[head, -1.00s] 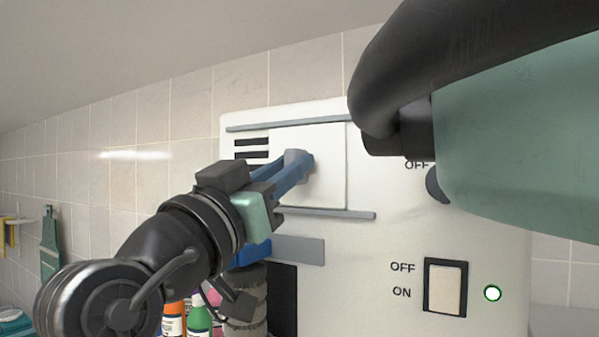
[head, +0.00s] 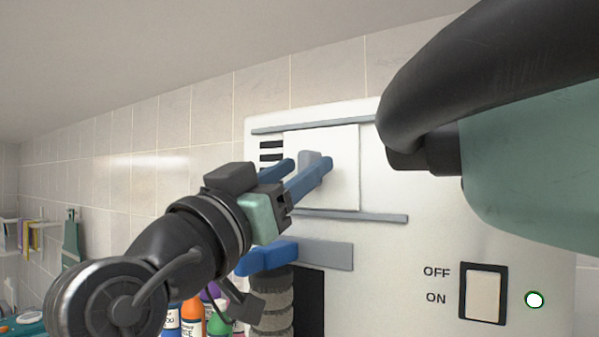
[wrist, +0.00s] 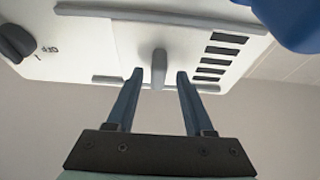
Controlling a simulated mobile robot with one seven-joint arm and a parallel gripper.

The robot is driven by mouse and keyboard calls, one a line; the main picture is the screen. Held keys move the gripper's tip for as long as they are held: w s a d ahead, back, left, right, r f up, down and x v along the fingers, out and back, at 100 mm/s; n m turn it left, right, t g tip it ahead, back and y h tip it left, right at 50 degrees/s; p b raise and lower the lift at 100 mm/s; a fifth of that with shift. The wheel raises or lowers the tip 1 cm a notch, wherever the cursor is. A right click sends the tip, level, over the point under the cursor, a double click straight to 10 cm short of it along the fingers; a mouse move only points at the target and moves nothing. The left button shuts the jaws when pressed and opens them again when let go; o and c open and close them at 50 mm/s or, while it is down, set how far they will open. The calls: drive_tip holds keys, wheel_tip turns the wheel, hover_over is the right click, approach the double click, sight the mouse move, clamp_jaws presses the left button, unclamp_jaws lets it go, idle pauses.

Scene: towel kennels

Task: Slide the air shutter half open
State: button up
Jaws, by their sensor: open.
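The air shutter is a pale sliding panel (head: 343,180) between two grey rails on a white machine. Dark vent slots (head: 271,152) show at its left, so the panel leaves part of the vent uncovered. A grey upright handle (head: 311,160) stands on the panel; the wrist view shows it too (wrist: 158,66). My gripper (head: 307,164) is open, with its blue fingers on either side of the handle. In the wrist view my gripper (wrist: 159,74) has a gap on both sides of the handle, and the slots (wrist: 216,58) lie to the right.
An OFF/ON rocker switch (head: 482,293) and a lit indicator (head: 534,300) are at the lower right of the machine. Bottles (head: 193,318) and rolled towels (head: 271,318) stand below my arm. A tiled wall is behind.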

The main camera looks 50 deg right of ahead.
drive_tip(key=w+b+v, duration=0.1)
drive_tip(key=b+v, duration=0.5)
drive_tip(key=v, duration=0.6)
drive_tip(key=shift+s+a, duration=0.2)
drive_tip(key=shift+s, duration=0.1)
drive_tip(key=x, duration=0.4)
drive_tip(key=p+x, duration=0.1)
drive_tip(key=x, duration=0.7)
drive_tip(key=shift+s+d, duration=0.1)
drive_tip(key=shift+s, duration=0.3)
drive_tip(key=shift+w+d+p, duration=0.1)
drive_tip(key=shift+d+p, duration=0.25)
drive_tip(key=shift+d, duration=0.1)
